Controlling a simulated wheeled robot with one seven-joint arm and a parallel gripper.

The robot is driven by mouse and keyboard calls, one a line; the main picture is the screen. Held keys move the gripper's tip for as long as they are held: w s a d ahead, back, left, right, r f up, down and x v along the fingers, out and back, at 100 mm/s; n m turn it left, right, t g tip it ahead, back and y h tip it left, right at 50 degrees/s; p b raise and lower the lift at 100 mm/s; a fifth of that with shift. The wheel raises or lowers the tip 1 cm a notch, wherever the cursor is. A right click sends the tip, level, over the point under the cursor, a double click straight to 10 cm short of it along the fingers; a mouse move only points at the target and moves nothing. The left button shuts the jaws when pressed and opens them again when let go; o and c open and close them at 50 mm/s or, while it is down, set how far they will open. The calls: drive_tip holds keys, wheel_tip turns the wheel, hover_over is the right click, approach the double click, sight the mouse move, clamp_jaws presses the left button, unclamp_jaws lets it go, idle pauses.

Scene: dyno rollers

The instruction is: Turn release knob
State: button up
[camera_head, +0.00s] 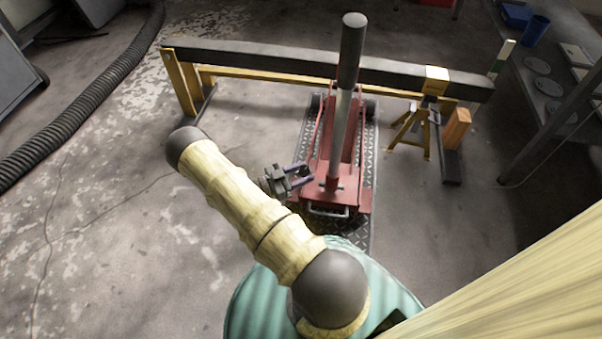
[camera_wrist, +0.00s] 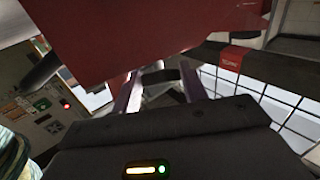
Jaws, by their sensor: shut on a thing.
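A red floor jack (camera_head: 312,200) stands on a dark tread-plate strip. Its long handle (camera_head: 343,110) rises nearly upright, with a grey shaft and black grip. My gripper (camera_head: 305,173) is at the left side of the jack, near the handle's base. In the wrist view the fingers of my gripper (camera_wrist: 160,90) are on either side of a small dark piece (camera_wrist: 161,77), which seems to be the release knob, and are shut on it. A large red panel (camera_wrist: 140,35) fills the upper part of that view, close to the fingers. The knob cannot be made out in the head view.
A long dark beam (camera_head: 270,58) on yellow supports crosses behind the jack. A yellow jack stand (camera_head: 415,130) and an orange block (camera_head: 457,128) are to the right. A black corrugated hose (camera_head: 85,115) lies at left. The floor left of the jack is clear.

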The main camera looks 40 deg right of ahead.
drive_tip(key=shift+w+a, duration=0.15)
drive_tip(key=shift+w, duration=0.2)
drive_tip(key=o, duration=1)
drive_tip(key=shift+s, duration=0.15)
drive_tip(key=p+v, duration=0.6)
drive_tip(key=v, duration=1.1)
drive_tip(key=shift+a, duration=0.2)
drive_tip(key=shift+c, duration=0.2)
